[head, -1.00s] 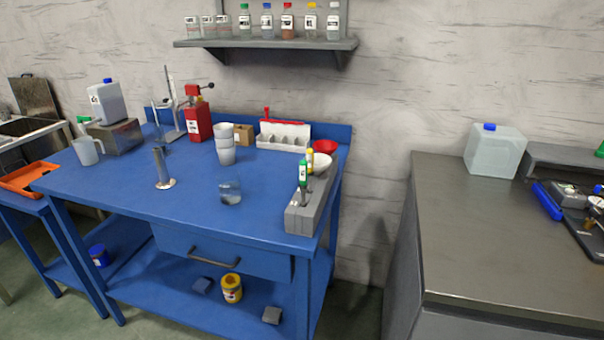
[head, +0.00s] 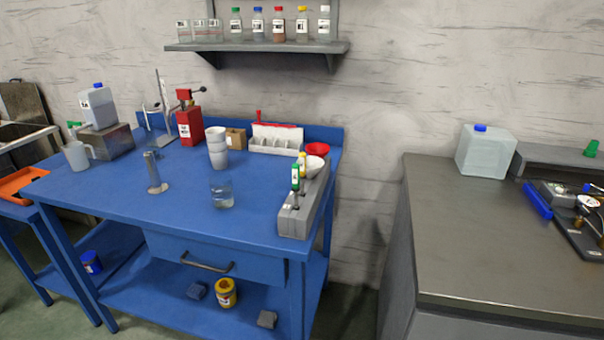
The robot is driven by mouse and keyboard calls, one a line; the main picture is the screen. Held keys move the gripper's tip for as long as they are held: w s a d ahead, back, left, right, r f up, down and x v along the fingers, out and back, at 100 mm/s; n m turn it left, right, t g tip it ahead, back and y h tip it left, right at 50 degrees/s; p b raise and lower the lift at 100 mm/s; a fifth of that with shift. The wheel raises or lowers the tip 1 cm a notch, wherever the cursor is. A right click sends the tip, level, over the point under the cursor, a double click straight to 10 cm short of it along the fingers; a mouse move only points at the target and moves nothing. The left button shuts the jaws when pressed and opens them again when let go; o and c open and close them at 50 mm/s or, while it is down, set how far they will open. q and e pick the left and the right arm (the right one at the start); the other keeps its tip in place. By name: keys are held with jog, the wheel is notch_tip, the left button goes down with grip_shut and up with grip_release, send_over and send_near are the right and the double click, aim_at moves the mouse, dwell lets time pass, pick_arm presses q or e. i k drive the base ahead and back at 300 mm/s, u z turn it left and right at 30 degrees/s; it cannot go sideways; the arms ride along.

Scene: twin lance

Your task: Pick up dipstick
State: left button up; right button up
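I cannot make out a dipstick for certain. A slim upright metal cylinder on a round foot (head: 155,172) stands on the blue workbench (head: 120,193), left of the middle. A thin upright rod stand (head: 162,100) is behind it, next to a red device with a lever (head: 190,123). A glass beaker with clear liquid (head: 222,194) is right of the cylinder. A grey block (head: 296,222) near the bench's right edge holds small green-topped and yellow-topped items. Neither of my grippers is in view.
A white jug (head: 76,155) is at left. A grey counter (head: 480,240) at right holds a canister (head: 485,152). Its front is clear.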

aim_at(302, 156)
jog(key=z, duration=0.3)
jog(key=k, duration=0.5)
jog(key=z, duration=0.8)
jog(key=i, duration=0.85)
jog(key=u, duration=0.95)
jog(key=i, duration=0.75)
jog(key=u, duration=0.75)
